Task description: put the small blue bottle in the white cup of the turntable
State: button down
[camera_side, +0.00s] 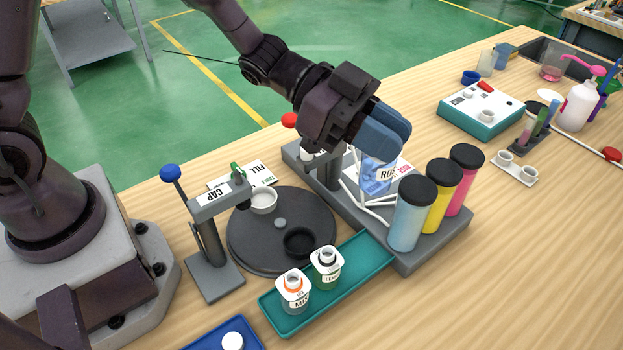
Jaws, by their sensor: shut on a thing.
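The small blue bottle (374,179) is translucent with a white label, partly hidden under the blue fingers. My gripper (382,138) is shut on it, near the rack of tall cylinders. The bottle looks upright; whether its base touches the rack I cannot tell. The dark round turntable (252,236) is to the left, at centre. Its white cup (263,201) is at the far side and looks empty. A black cup (299,242) sits at its near side. My gripper is to the right of and farther back than the white cup.
The CAP stand (209,240) with a blue knob is left of the turntable. A teal tray (275,308) holds two bottles in front. The right foreground table is clear.

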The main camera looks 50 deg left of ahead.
jog(key=w+a+r+n+t+y, duration=0.15)
jog(key=a+n+t+y, duration=0.3)
jog(key=a, duration=0.65)
jog(key=w+a+r+n+t+y, duration=0.1)
jog(key=w+a+n+t+y, duration=0.3)
jog(key=a, duration=0.7)
jog(key=s+a+f, duration=0.4)
jog(key=s+f, duration=0.1)
jog(key=f, duration=0.3)
jog(key=s+d+f+m+g+h, duration=0.3)
jog(key=s+d+m+g+h, duration=0.15)
jog(key=s, duration=0.25)
jog(key=shift+n+t+h, duration=0.3)
jog(key=shift+t+h, duration=0.1)
jog(key=shift+w+d+f, duration=0.1)
jog(key=shift+f, duration=2.35)
jog(key=shift+w+d+f, duration=0.1)
jog(key=shift+f, duration=2.3)
